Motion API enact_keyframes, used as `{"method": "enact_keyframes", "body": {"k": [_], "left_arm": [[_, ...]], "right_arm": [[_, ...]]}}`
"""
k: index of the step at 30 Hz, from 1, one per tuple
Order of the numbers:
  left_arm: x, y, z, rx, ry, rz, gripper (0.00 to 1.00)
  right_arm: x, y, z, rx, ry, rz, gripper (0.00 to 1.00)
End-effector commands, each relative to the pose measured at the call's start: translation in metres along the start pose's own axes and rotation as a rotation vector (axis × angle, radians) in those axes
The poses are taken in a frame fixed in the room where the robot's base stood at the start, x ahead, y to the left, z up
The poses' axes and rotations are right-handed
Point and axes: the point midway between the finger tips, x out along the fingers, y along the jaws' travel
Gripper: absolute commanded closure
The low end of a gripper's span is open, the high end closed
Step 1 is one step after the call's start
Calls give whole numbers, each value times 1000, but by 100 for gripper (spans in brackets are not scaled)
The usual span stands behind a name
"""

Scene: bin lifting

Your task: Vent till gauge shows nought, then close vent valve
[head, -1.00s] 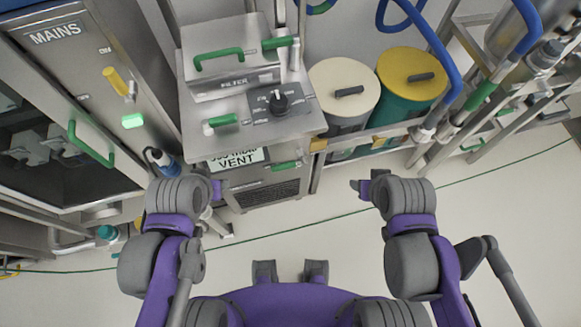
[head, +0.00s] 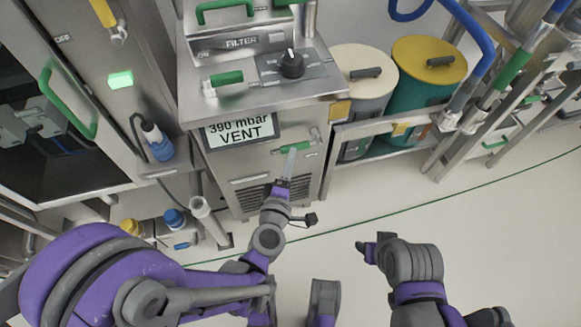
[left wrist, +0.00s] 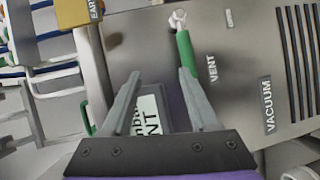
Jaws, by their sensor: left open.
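The gauge display (head: 241,131) on the steel cabinet front reads "390 mbar VENT". It shows partly in the left wrist view (left wrist: 150,113). The vent valve's green handle (head: 298,147) lies nearly level to the display's lower right in the head view. In the left wrist view the handle (left wrist: 186,50) runs from its metal pivot down towards the right finger, beside the "VENT" label. My left gripper (head: 291,160) is open and empty at the cabinet front. The right finger overlaps the handle's free end; contact is unclear. My right gripper (head: 364,250) is away from the cabinet; its jaw state is unclear.
A black knob (head: 292,65) and another green handle (head: 226,78) are on the cabinet top. A cream-lidded drum (head: 356,72) and a yellow-lidded drum (head: 429,58) stand to the right. Bottles and a pipe (head: 206,222) stand lower left. Floor right of the cabinet is clear.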

Motion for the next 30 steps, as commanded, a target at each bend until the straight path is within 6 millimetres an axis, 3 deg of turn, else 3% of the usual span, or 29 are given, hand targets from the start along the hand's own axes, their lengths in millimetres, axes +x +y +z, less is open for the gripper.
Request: {"method": "enact_keyframes", "body": {"k": [1, 6, 11, 24, 30], "left_arm": [[5, -23, 2, -57, 27, -7, 39], [8, -46, -3, -153, 88, -22, 39], [23, -46, -6, -159, 96, -22, 39], [100, -48, -13, -157, 94, -21, 39], [112, -48, -14, -156, 93, -21, 39]], "right_arm": [[15, 0, 4, 0, -5, 0, 43], [23, 0, 6, 0, -7, 0, 43], [23, 0, 6, 0, -7, 0, 43], [30, 0, 7, 0, -9, 0, 43], [31, 0, 8, 0, -9, 0, 43]]}}
